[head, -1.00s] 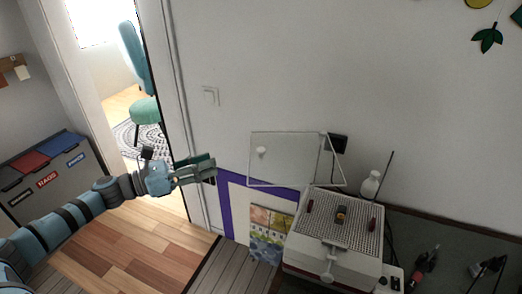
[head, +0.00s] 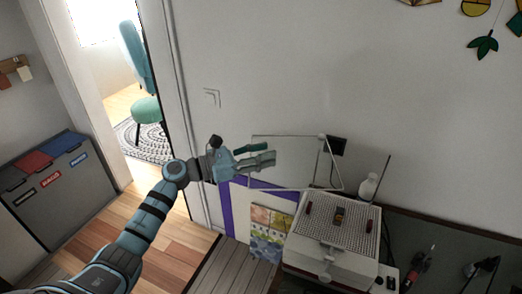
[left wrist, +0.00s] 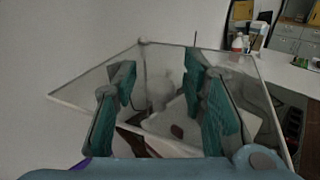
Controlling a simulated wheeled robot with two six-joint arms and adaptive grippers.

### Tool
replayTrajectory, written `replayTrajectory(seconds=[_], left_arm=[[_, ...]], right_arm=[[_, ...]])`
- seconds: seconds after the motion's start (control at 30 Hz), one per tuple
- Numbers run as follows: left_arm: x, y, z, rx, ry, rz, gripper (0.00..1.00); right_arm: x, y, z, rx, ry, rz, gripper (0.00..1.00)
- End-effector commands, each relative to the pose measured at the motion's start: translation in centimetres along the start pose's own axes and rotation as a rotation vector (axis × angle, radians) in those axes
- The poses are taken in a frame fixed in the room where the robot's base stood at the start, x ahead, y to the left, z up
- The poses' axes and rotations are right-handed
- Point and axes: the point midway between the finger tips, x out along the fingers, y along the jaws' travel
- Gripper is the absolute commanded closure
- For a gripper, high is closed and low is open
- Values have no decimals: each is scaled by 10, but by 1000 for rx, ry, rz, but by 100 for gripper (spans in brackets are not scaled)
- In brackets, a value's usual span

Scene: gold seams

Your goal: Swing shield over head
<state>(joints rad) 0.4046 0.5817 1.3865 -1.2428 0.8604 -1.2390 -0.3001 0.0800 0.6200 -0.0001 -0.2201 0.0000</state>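The clear shield (head: 300,160) is a see-through panel in a pale frame, standing tilted up at the back left of the white machine (head: 330,262). The machine has a perforated top (head: 322,228) with small red and dark pieces on it; I cannot tell which part is the head. My left gripper (head: 268,153) is open in front of the shield's left part and hides some of it. In the left wrist view, the shield's frame (left wrist: 85,89) spreads around my two separated fingers (left wrist: 160,80). A blurred whitish shape shows between them. Whether they touch the shield I cannot tell. My right gripper is out of view.
A white bottle (head: 368,187) stands behind the machine. Tools (head: 424,262) lie on the dark bench (head: 430,240) to its right. A patterned sheet (head: 268,232) hangs left of the machine. The floor at left is clear, with grey bins (head: 58,185) beyond.

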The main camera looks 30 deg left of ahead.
Motion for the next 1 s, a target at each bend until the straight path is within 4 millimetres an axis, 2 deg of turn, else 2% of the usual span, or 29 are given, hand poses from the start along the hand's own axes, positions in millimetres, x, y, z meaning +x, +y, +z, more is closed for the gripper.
replayTrajectory(seconds=[0.2, 0.47, 0.77, 1.0], left_arm=[[0, 0, -1, 1, 0, 0, 61], [0, 0, -1, 1, 0, 1, 100], [2, 1, -1, 1, 0, 3, 100], [18, 0, -3, 0, -1, 10, 100]], right_arm=[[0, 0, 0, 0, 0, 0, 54], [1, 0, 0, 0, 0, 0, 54], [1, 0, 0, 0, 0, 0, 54], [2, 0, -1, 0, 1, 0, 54]])
